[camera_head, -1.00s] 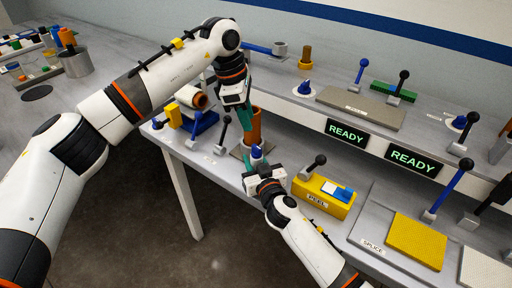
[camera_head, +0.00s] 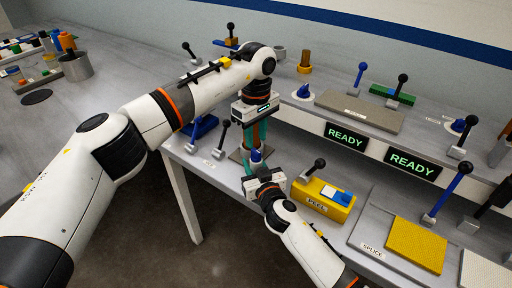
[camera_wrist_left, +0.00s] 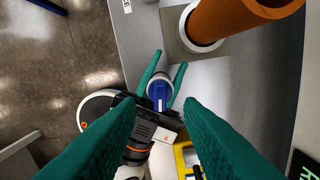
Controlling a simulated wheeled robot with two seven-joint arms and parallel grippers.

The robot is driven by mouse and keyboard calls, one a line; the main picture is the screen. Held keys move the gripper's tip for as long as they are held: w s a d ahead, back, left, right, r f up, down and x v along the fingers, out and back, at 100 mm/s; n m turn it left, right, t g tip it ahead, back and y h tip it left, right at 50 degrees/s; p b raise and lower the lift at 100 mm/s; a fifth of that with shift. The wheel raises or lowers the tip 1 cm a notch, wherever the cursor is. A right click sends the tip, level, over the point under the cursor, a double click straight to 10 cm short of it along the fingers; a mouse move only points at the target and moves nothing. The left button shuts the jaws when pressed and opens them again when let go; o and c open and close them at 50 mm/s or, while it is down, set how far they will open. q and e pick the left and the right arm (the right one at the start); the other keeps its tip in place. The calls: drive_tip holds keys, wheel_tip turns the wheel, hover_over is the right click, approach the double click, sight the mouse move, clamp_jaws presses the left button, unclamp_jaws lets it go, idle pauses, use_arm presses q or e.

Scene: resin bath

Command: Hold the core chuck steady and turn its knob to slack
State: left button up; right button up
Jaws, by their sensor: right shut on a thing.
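The core chuck (camera_wrist_left: 158,76) is a small pale round body with a blue knob (camera_wrist_left: 158,95) on top, a light line across its face. The knob also shows in the head view (camera_head: 256,155). My right gripper (camera_wrist_left: 160,98) has its teal fingers on both sides of the chuck and is shut on it. My left gripper (camera_head: 256,138) points down from above the chuck. Its teal fingers are spread wide in the left wrist view (camera_wrist_left: 159,108), with nothing between the tips; the knob shows beyond the gap. The chuck's lower part is hidden.
An orange tube (camera_wrist_left: 235,15) stands on a square plate (camera_wrist_left: 215,50) close by the chuck. A yellow peel box (camera_head: 312,197) with a black-knobbed lever is right of my right gripper. Levers and a raised shelf with READY screens (camera_head: 347,133) stand behind.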

sight(256, 150)
use_arm(q)
drive_tip(key=shift+f, duration=2.35)
clamp_jaws()
